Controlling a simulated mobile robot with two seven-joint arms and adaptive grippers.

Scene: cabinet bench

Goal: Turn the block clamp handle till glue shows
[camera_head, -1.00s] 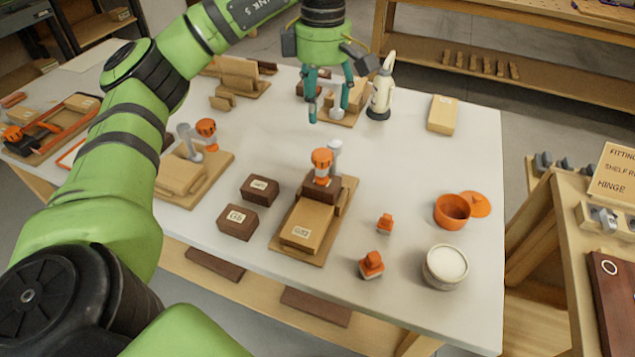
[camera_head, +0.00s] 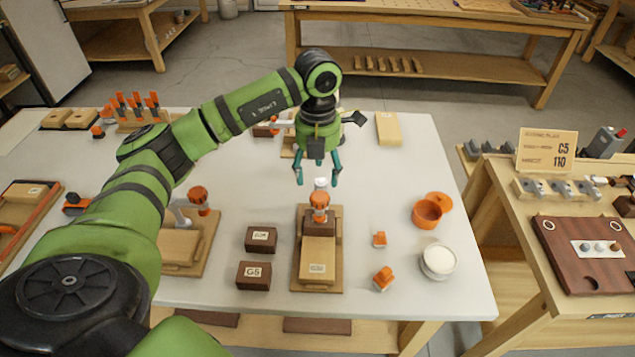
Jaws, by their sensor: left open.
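A block clamp with an orange ribbed handle (camera_head: 319,201) stands on a wooden base board (camera_head: 301,270) in the middle of the table. A light wood block (camera_head: 318,260) with a label lies on the board, in front of a darker block under the handle. My left gripper (camera_head: 318,178) hangs fingers down just behind and above the handle; its teal fingers are apart and nothing shows between them. I cannot tell the exact height gap. A second clamp with an orange handle (camera_head: 198,197) stands on another board at the left. No glue shows at the blocks. My right gripper is out of view.
Two dark labelled blocks (camera_head: 254,275) lie left of the clamp board. Right of it are two small orange pieces (camera_head: 383,278), a white-filled tub (camera_head: 437,261) and an orange pot (camera_head: 427,214). The table right of my gripper (camera_head: 385,180) is clear.

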